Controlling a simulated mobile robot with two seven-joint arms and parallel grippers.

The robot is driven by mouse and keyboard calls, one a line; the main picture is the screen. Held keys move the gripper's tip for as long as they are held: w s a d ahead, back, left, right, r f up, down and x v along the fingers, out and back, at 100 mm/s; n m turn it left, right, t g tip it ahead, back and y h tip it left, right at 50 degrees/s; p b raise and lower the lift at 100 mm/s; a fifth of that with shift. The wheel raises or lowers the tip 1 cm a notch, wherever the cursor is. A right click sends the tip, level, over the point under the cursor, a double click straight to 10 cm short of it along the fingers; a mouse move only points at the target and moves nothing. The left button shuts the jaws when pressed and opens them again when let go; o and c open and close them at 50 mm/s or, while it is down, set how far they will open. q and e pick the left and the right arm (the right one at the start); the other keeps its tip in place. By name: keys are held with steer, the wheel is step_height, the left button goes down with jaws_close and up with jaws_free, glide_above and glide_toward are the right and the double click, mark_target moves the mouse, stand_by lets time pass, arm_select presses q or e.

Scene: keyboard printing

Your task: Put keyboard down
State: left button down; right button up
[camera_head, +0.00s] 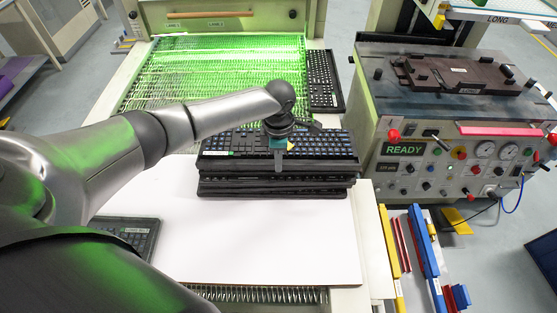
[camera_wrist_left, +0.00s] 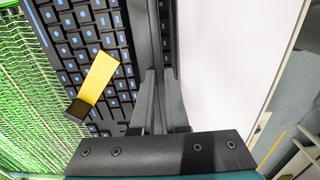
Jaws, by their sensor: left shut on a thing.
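A black keyboard (camera_head: 330,145) with blue-lit keys lies on top of a stack of dark keyboards (camera_head: 270,187) on the white board. My left gripper (camera_head: 278,158) is over the near edge of this top keyboard, with its fingers pointing down. In the left wrist view, the gripper fingers (camera_wrist_left: 160,105) are shut on the edge of the keyboard (camera_wrist_left: 75,40). The keyboard looks level and close above or on the stack; I cannot tell whether it touches. My right gripper is not in view.
A white board (camera_head: 265,240) has free room before the stack. Another keyboard (camera_head: 135,232) lies at its left, partly behind my arm. A green-lit mesh conveyor (camera_head: 200,75) and a keyboard (camera_head: 323,80) are behind. The printing machine (camera_head: 450,140) stands at right. A yellow piece (camera_wrist_left: 97,77) overlaps the keys.

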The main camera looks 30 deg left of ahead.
arm_select(q)
steer(key=c, duration=1.3)
jaws_free()
steer(key=shift+f, duration=0.1)
steer(key=o, duration=0.4)
step_height(320, 180, up, 12)
steer(key=shift+r+p, duration=0.15)
steer(key=shift+p, duration=0.75)
steer(key=shift+s, duration=0.15)
